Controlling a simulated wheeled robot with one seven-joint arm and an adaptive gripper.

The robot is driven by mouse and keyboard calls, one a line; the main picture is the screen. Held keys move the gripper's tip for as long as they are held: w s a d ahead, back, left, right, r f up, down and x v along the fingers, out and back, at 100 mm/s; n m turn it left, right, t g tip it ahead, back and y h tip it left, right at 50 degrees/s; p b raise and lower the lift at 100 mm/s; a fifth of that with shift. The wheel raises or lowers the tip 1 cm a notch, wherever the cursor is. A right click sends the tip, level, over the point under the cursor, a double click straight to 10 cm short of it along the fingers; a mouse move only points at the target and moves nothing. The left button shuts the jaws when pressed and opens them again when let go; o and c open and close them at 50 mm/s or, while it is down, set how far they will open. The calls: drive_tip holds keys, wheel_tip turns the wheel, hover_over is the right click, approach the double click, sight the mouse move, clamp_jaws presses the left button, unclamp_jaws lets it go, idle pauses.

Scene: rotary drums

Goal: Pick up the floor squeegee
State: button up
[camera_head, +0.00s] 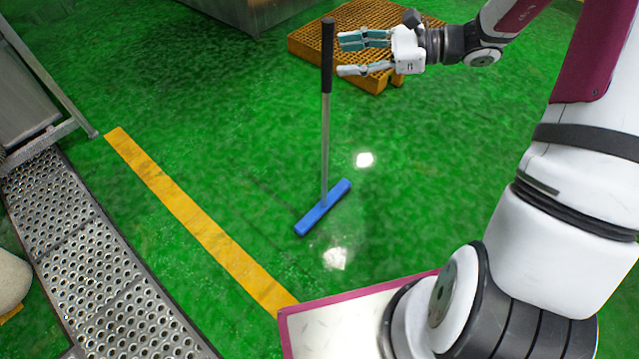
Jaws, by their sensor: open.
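The floor squeegee (325,140) stands upright on the green floor, with a blue head at the bottom, a grey metal pole and a black grip at the top. My gripper (345,55) is at the height of the black grip, just to its right in the picture. Its two fingers are apart and point left toward the grip. Nothing shows between the fingers. I cannot tell from this single view whether the fingertips touch the handle or how far apart they are in depth.
An orange-yellow grated platform (310,45) lies behind my gripper. A yellow floor stripe (190,215) runs on the left, beside a perforated metal walkway (85,260) and a metal frame (45,75). The green floor around the squeegee is clear.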

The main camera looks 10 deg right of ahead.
sight(326, 51)
drive_tip(key=w+d+f+m+t+b, duration=0.2)
drive_tip(key=w+d+f+m+t, duration=0.45)
drive_tip(key=d+f, duration=0.25)
drive_tip(key=shift+m+g+h, duration=0.25)
drive_tip(key=shift+m+h, duration=0.05)
drive_tip(key=shift+m, duration=0.05)
drive_tip(key=shift+r+b+x, duration=0.2)
drive_tip(key=shift+b+x, duration=1.1)
drive_tip(key=shift+x, duration=5.7)
drive_tip(key=shift+w+d+r, duration=0.1)
drive_tip(key=shift+w+d, duration=0.05)
clamp_jaws()
